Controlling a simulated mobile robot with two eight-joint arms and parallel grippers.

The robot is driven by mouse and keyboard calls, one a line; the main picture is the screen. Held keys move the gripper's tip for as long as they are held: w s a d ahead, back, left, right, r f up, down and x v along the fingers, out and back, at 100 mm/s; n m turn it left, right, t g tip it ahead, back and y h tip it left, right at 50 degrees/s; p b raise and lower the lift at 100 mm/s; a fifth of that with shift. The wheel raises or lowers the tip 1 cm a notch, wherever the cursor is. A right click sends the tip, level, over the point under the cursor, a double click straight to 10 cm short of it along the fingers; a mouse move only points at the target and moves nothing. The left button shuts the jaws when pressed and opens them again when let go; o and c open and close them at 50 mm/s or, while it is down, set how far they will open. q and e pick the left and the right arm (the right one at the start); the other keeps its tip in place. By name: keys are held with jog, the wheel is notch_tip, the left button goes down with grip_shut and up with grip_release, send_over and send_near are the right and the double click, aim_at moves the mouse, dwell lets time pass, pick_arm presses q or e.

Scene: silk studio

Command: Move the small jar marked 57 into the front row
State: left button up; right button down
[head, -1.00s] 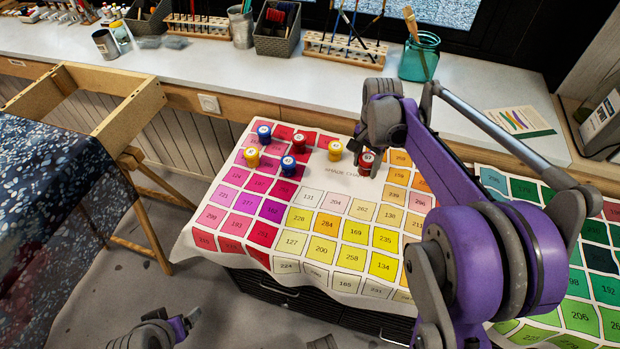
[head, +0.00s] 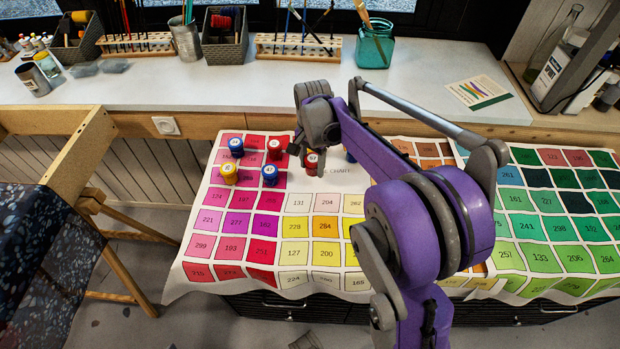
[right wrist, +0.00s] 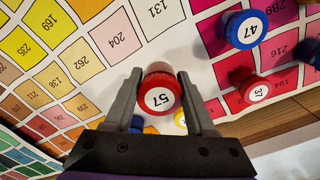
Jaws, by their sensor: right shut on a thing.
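The small red jar marked 57 (right wrist: 160,92) is between the two fingers of my right gripper (right wrist: 157,95), which is shut on it. In the head view the jar (head: 312,161) hangs below the gripper (head: 306,148) near the chart's heading; whether it touches the cloth I cannot tell. To its left are a blue jar (head: 236,147), a red jar (head: 274,147), a yellow jar (head: 229,173) and a blue jar marked 47 (head: 269,175). Another blue jar (head: 350,156) is mostly behind my arm. A yellow jar (right wrist: 180,119) shows partly behind the held jar. My left gripper is out of view.
The numbered colour-chart cloth (head: 340,182) covers the low cabinet, its lower squares free of jars. Behind it, the white counter (head: 240,93) holds baskets, brush racks and a teal glass jar (head: 375,45). A wooden frame (head: 80,155) stands at left.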

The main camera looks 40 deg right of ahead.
aim_at(312, 184)
jog(key=shift+f, duration=2.65)
jog(key=shift+b, duration=0.35)
jog(key=shift+f, duration=0.2)
jog(key=shift+c, duration=1.1)
grip_release()
jog(key=shift+r, duration=0.1)
